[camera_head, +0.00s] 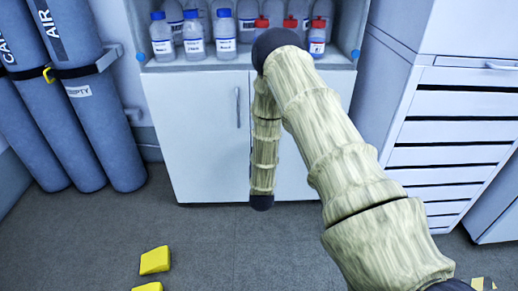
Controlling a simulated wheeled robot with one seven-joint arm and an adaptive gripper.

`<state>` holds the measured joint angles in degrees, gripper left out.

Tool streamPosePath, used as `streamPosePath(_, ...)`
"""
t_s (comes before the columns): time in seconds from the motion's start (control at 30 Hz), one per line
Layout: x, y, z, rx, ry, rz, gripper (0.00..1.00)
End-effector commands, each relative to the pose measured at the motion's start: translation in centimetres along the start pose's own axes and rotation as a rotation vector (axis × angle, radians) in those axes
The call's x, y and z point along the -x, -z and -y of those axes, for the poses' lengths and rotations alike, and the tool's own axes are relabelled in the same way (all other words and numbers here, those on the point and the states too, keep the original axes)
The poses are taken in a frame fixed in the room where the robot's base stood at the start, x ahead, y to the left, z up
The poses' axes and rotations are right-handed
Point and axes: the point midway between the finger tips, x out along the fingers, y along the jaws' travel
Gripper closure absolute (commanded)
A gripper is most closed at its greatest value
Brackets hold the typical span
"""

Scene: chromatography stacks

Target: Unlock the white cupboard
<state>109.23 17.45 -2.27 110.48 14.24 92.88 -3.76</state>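The white cupboard (196,140) stands in the middle, with bottles on an open shelf above two closed doors. A vertical handle (238,107) shows on the left door near the centre seam. My sleeved arm rises from the lower right, bends at a dark joint and hangs down in front of the right door, covering much of it. The hanging part ends in a dark joint near the cupboard's bottom edge. My gripper's fingers do not show. No lock or key can be made out.
Clear and red-capped bottles (225,36) line the shelf. Blue-grey gas cylinders (95,110) stand at the left. A drawer cabinet (455,132) stands at the right. Yellow wedges (155,260) lie on the grey floor, which is mostly clear before the cupboard.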

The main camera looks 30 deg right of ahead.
Motion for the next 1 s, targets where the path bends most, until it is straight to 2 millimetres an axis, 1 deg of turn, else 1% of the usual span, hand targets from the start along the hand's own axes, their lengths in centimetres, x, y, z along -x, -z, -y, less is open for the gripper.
streamPosePath(0.03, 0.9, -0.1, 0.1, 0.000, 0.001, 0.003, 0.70)
streamPosePath(0.1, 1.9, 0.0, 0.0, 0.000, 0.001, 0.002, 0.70)
streamPosePath(0.3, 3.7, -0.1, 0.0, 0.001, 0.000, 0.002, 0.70)
streamPosePath(0.47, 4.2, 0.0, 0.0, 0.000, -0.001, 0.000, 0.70)
streamPosePath(0.9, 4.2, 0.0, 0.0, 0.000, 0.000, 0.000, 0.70)
streamPosePath(1.0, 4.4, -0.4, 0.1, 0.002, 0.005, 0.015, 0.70)
